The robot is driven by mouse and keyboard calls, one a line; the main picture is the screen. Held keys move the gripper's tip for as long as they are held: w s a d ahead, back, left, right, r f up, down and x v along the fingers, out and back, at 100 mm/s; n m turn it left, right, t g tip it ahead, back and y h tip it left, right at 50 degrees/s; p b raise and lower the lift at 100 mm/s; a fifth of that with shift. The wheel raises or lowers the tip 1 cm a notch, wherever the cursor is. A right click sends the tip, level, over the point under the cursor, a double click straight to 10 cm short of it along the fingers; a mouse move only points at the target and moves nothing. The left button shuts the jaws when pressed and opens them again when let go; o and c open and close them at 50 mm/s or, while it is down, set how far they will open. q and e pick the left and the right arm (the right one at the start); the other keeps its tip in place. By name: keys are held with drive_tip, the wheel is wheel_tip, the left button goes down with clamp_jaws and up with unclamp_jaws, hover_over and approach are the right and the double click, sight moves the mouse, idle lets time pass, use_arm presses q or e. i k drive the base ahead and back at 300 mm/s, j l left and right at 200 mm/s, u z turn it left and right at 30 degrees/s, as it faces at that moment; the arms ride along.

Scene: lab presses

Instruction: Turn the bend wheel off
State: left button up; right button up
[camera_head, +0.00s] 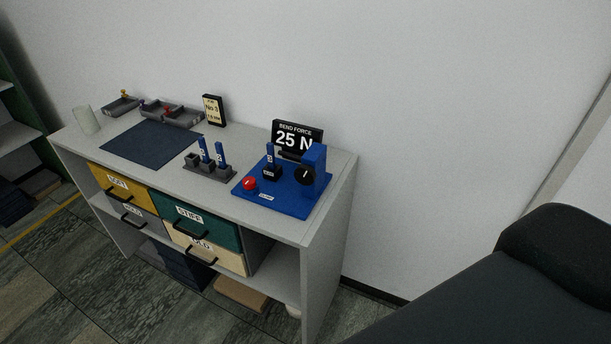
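The bend press is a blue device (279,187) at the right end of the grey cabinet top. Its black bend wheel (304,176) with a light pointer mark sits on the front of a blue upright block (315,160). A red button (249,183) is at the left of its base. A small blue piece with a white label (270,156) stands upright in a black holder on the base. A black display (297,136) behind reads "BEND FORCE 25 N". Neither of my grippers is in view.
A grey rack (208,171) with blue labelled pieces stands left of the press. A dark blue mat (151,144), grey trays (172,114), a sign (213,109) and a whitish cup (86,120) are farther left. Drawers (196,217) with black handles face front. My dark body part fills the lower right.

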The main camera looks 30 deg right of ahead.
sight(304, 174)
drive_tip(key=i+j+z, duration=0.1)
drive_tip(key=z, duration=0.3)
drive_tip(key=j+z, duration=0.15)
drive_tip(key=z, duration=0.3)
drive_tip(key=i+j+z, duration=0.2)
drive_tip(key=j, duration=0.25)
drive_tip(key=j+z, duration=0.2)
drive_tip(key=j, duration=0.8)
drive_tip(key=i+j, duration=0.1)
drive_tip(key=j, duration=0.45)
drive_tip(key=i+z, duration=0.05)
